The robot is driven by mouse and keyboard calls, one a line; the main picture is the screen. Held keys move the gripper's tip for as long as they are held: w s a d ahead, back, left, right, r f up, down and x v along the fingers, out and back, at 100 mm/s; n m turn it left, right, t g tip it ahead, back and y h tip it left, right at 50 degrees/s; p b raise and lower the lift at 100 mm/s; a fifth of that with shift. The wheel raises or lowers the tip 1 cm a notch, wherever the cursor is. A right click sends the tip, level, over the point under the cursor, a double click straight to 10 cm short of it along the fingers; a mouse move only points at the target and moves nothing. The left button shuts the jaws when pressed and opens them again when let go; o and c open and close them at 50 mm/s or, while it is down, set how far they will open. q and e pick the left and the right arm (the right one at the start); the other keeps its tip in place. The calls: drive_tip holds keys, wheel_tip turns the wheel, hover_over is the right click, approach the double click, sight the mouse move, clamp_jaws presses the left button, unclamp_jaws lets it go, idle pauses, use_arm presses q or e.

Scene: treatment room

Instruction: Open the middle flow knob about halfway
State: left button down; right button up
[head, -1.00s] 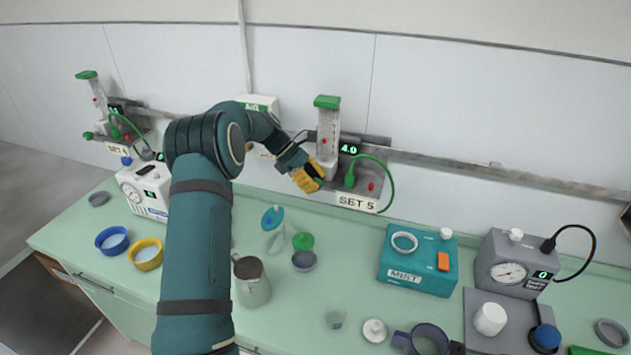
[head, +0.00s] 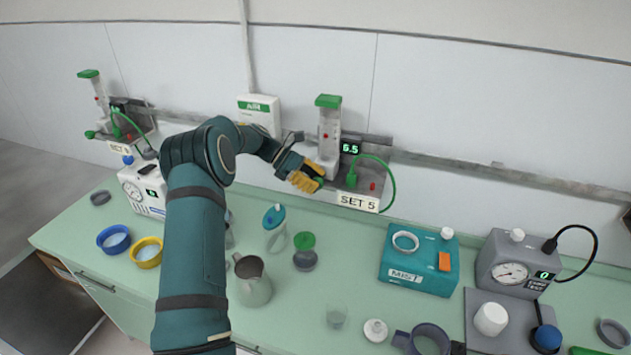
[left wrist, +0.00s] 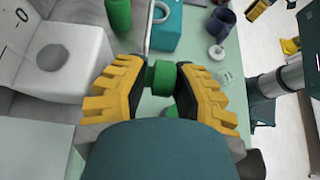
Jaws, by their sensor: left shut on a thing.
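The flowmeter above the SET 5 label (head: 329,137) has a clear upright tube with a green top and a small red float. Its display (head: 350,148) reads 6.5. My left gripper (head: 318,178) is at the base of this flowmeter, shut on its green flow knob, which shows between the yellow fingers in the left wrist view (left wrist: 163,77). In the head view the fingers largely hide the knob. What looks like part of my right gripper (left wrist: 257,10) shows at the top of the left wrist view; its jaws cannot be made out.
Another flowmeter (head: 97,100) is on the wall rail at the left. A white AIR box (head: 259,112) is behind my left arm. Below are a metal jug (head: 252,282), a teal MIST box (head: 419,260) and a grey gauge unit (head: 512,262). The counter's front middle has some bare space.

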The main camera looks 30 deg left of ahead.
use_arm(q)
drive_tip(key=c, duration=0.9)
unclamp_jaws()
drive_tip(key=shift+s+d+f, duration=0.1)
drive_tip(key=shift+s+f, duration=0.15)
drive_tip(key=shift+f, duration=0.05)
drive_tip(key=shift+o, duration=0.2)
drive_tip(key=shift+r, duration=0.2)
drive_tip(key=shift+a+r, duration=0.25)
drive_tip(key=shift+a, duration=0.25)
drive_tip(key=v, duration=1.1)
